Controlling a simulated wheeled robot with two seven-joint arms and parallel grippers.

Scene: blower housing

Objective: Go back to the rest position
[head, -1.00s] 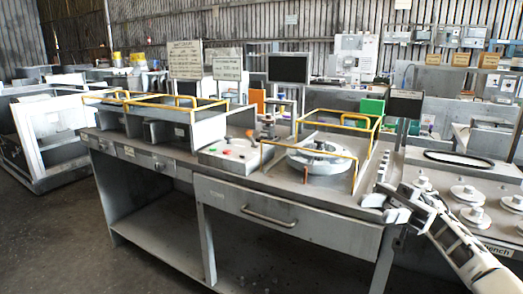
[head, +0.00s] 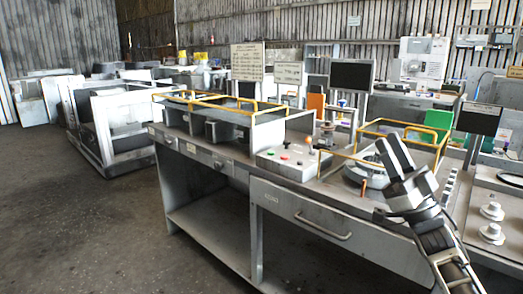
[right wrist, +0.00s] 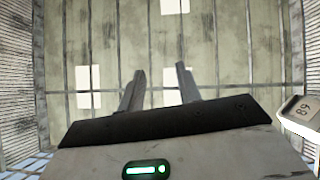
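My right gripper (head: 395,155) is raised and points up in the head view, in front of the right part of the workbench (head: 345,205). In the right wrist view its two fingers (right wrist: 160,80) stand apart with nothing between them, against the ceiling. The arm hides part of the round housing (head: 360,172) inside the yellow frame on the bench. My left gripper is not in view.
The bench has a yellow-railed tray (head: 210,108), a button panel (head: 290,161) and a drawer handle (head: 323,226). Several round knobbed parts (head: 492,212) sit at the right. Free floor (head: 90,220) lies to the left.

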